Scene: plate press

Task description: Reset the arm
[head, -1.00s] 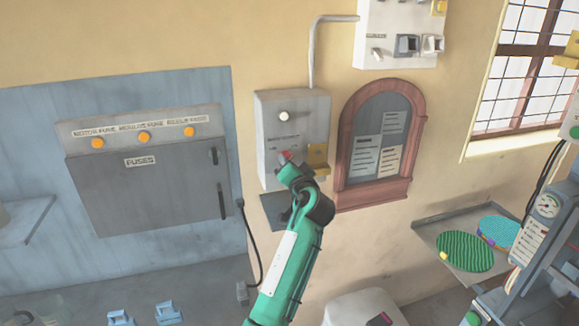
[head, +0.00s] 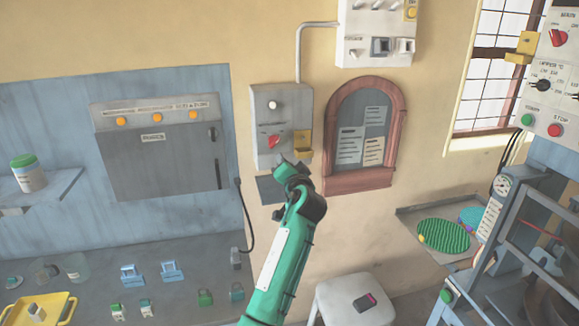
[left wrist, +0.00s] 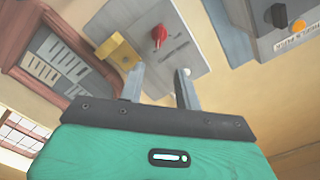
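A grey switch box (head: 263,104) hangs on the wall with a white round button, a red knob (head: 273,141) and a yellow bracket (head: 302,144) at its lower right. The red knob also shows in the left wrist view (left wrist: 159,35), clear of the fingers. My left gripper (head: 292,160), on the green arm, is just below the knob and in front of the box's lower edge. In the left wrist view its two fingers (left wrist: 160,88) are apart with nothing between them. My right gripper is in neither view.
A grey fuse cabinet (head: 160,160) is on the left wall and an arched notice board (head: 359,178) is right of the box. A bench with several small items runs below left. A white stool (head: 352,300) stands below, and a press (head: 540,185) is at the right.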

